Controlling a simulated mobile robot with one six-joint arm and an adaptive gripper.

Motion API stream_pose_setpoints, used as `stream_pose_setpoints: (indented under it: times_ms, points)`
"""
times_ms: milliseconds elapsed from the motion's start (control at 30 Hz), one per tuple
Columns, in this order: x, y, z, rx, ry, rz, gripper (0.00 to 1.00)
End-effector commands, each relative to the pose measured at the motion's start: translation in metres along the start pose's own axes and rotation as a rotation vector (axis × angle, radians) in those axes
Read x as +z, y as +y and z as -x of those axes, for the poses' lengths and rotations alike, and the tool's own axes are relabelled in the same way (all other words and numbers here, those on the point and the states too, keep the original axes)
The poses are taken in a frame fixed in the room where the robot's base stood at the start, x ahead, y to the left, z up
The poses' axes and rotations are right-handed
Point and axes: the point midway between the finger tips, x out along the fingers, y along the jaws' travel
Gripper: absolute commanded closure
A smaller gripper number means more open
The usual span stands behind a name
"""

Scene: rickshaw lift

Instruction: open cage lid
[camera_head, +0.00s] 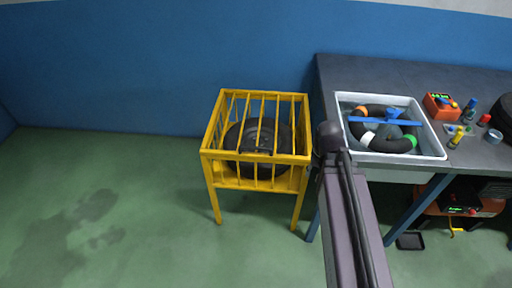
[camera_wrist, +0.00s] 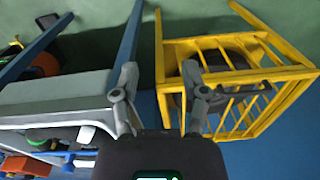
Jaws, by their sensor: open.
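The yellow barred cage (camera_head: 255,157) stands on legs on the green floor, left of the workbench. Its barred lid (camera_head: 265,93) lies flat across the top and looks closed. A dark round tire (camera_head: 262,138) sits inside behind the bars. In the wrist view the cage (camera_wrist: 285,72) fills the right side. My gripper (camera_wrist: 158,76) is open there, with its fingers spread and nothing between them. Its right finger overlaps the cage's near edge in the picture; I cannot tell whether they touch. In the head view my arm hides the gripper, just right of the cage.
The grey workbench (camera_head: 350,70) stands right of the cage. It bears a white basin (camera_head: 437,153) with a dark ring-shaped tube, an orange box (camera_head: 437,106) and small bottles. An orange machine (camera_head: 475,208) sits below. Floor left of the cage is clear; a blue wall is behind.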

Motion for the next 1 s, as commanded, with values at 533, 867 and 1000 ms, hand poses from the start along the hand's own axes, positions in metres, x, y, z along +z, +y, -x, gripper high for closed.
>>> stream_pose_setpoints:
  times_ms: [533,867,1000]
  points:
    - [-0.105,-0.085,-0.013,-0.204,0.013,-0.691,0.43]
    - [-0.164,-0.145,-0.016,-0.344,-0.072,-1.155,0.43]
    - [-0.181,-0.165,-0.017,-0.384,-0.116,-1.304,0.43]
